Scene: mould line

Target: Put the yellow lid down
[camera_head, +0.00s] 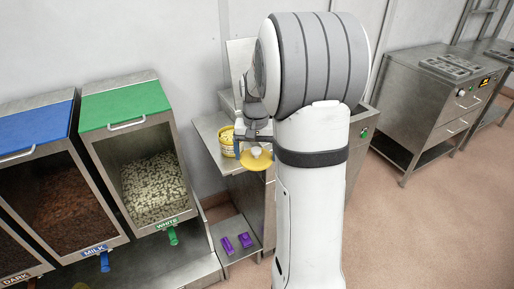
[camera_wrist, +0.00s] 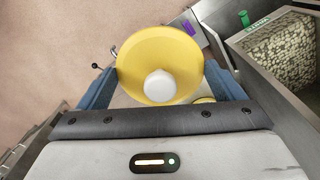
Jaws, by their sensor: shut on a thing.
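The yellow lid (camera_wrist: 160,52) is a round disc with a white knob (camera_wrist: 160,86). In the wrist view it sits between the two blue fingers of my gripper (camera_wrist: 160,80), which is shut on it. In the head view the lid (camera_head: 256,160) is held out in front of a steel stand, just right of and in front of a yellow tub (camera_head: 227,141). My gripper (camera_head: 258,140) is partly hidden there by my arm. The tub stands on the steel shelf (camera_head: 208,130). A sliver of yellow (camera_wrist: 204,100) shows below the lid in the wrist view.
Purple blocks (camera_head: 236,242) lie on a low shelf. A steel cabinet (camera_head: 430,105) stands at the right. Open floor lies between.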

